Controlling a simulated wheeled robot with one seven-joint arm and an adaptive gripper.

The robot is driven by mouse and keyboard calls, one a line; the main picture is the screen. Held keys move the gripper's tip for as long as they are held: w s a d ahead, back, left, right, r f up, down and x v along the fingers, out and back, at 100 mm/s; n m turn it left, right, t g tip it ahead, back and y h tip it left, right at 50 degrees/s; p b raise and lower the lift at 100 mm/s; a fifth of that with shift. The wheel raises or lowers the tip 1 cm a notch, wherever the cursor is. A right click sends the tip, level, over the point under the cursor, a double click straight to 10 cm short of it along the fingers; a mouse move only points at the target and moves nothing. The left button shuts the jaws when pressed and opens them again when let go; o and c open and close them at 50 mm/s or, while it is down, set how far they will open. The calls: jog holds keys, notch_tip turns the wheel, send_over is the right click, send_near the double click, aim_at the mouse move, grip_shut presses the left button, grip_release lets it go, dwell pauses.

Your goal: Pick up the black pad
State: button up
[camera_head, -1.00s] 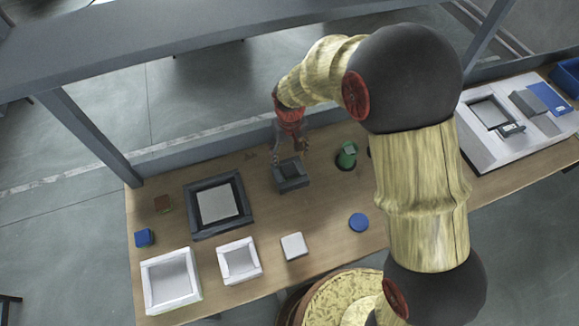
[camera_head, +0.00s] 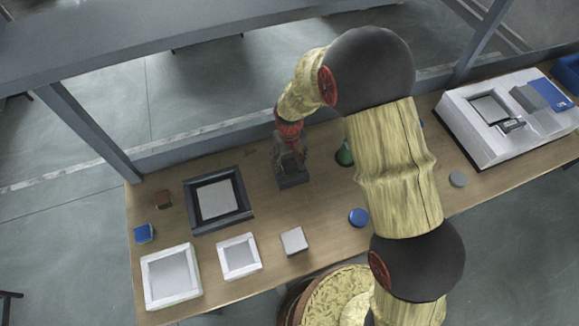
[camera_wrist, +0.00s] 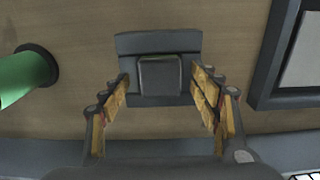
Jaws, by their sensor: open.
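The black pad (camera_wrist: 160,75) is a small dark square with rounded corners. It rests in a dark grey holder (camera_wrist: 135,43) on the wooden table, and the holder also shows in the head view (camera_head: 292,181). My gripper (camera_wrist: 161,84) points down over the holder, with its fingers open on the left and right of the pad and nothing held. In the head view my gripper (camera_head: 291,158) covers the pad, so the pad cannot be made out there. Whether the fingers touch the holder cannot be told.
A green cylinder (camera_wrist: 22,75) stands on one side of the holder, and a dark square frame (camera_head: 240,189) lies on the other. White trays (camera_head: 171,301), a small white block (camera_head: 294,241) and a blue disc (camera_head: 358,217) lie nearer the front. A white machine (camera_head: 470,135) stands at right.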

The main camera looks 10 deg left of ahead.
jog(key=shift+c, duration=1.2)
jog(key=c, duration=1)
jog(key=shift+o, duration=0.2)
jog(key=shift+r, duration=0.1)
